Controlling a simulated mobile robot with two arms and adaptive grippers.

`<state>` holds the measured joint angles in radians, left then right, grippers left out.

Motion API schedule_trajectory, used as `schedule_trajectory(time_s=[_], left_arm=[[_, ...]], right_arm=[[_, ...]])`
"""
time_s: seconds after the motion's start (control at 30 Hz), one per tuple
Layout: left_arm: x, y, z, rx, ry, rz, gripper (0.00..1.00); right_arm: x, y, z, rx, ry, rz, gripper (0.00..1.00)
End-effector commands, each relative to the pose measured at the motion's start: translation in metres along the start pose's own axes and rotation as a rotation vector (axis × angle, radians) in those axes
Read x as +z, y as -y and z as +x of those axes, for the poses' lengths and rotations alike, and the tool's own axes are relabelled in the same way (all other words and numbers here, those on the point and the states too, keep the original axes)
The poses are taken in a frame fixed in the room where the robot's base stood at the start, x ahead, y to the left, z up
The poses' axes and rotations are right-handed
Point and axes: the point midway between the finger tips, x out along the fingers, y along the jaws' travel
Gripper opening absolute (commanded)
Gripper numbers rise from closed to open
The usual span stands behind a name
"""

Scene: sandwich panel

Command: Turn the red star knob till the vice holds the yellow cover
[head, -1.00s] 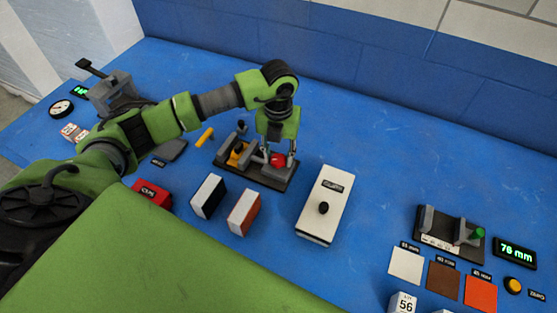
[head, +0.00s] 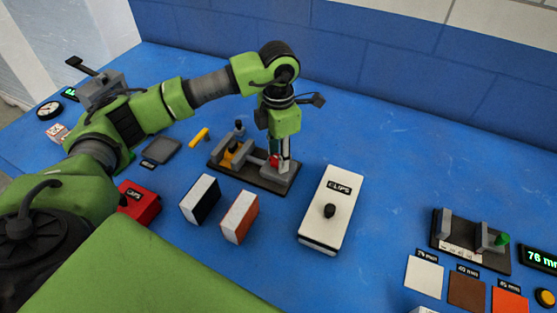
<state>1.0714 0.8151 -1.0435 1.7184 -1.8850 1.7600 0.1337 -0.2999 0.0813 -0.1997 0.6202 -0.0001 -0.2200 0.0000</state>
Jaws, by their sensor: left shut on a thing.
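The vice (head: 256,179) stands on a dark base left of the middle of the head view. The yellow cover (head: 232,157) sits at the vice's left end; whether the jaws touch it is too small to tell. The red star knob (head: 274,161) is at the vice's right side, partly hidden by my left gripper (head: 280,163). My left gripper points down over the knob and is shut on it. My right gripper does not show.
A white box labelled CLIPS (head: 331,210) stands right of the vice. Two small boxes (head: 200,199) (head: 240,216) and a red box (head: 139,203) stand in front. A yellow rod (head: 199,138) lies behind left. A second fixture with a green knob (head: 471,238) is at the right.

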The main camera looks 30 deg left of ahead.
Motion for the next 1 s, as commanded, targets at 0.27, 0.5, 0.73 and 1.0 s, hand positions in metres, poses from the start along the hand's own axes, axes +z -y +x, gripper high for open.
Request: schedule_trajectory(time_s=[0.27, 0.5, 0.73, 1.0], left_arm=[[0.001, -0.002, -0.001, 0.005, 0.006, 0.154, 0.13], [0.001, -0.002, -0.002, 0.005, 0.006, 0.215, 0.13], [0.002, -0.001, -0.003, 0.004, 0.006, 0.227, 0.13], [0.002, -0.002, -0.003, 0.005, 0.006, 0.226, 0.39]], right_arm=[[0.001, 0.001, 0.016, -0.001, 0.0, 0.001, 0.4], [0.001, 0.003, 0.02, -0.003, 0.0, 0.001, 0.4], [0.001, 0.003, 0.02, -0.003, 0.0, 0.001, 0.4], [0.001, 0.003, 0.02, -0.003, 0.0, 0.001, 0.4]])
